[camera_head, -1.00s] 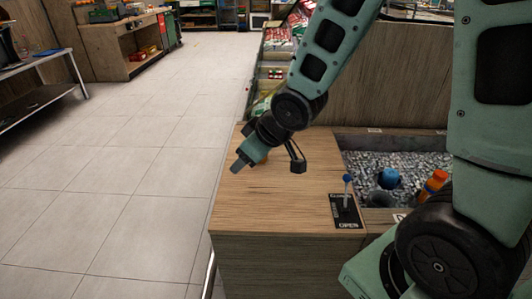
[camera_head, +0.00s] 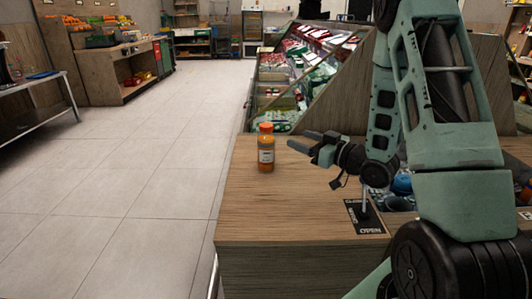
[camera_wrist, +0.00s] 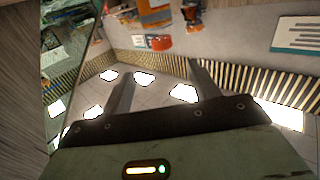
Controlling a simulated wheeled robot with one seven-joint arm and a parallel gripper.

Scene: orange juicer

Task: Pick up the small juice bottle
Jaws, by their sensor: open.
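The small juice bottle (camera_head: 266,156) stands upright near the far left part of the wooden counter top (camera_head: 290,210). It has an orange cap, a white label and orange contents. My gripper (camera_head: 304,140) is to the right of the bottle in the head view, with its two fingers apart and pointing left towards it. The gripper is empty and a gap shows between the fingertips and the bottle. In the wrist view the parted fingers (camera_wrist: 160,75) have nothing between them. I cannot tell whether the blurred orange shapes at that view's top include the bottle.
A black plate with a lever and the word OPEN (camera_head: 366,216) is on the counter below my wrist. A bin with blue items (camera_head: 402,184) lies to the right, partly behind my arm. A chilled display (camera_head: 300,75) stands behind. Open tiled floor (camera_head: 130,190) is on the left.

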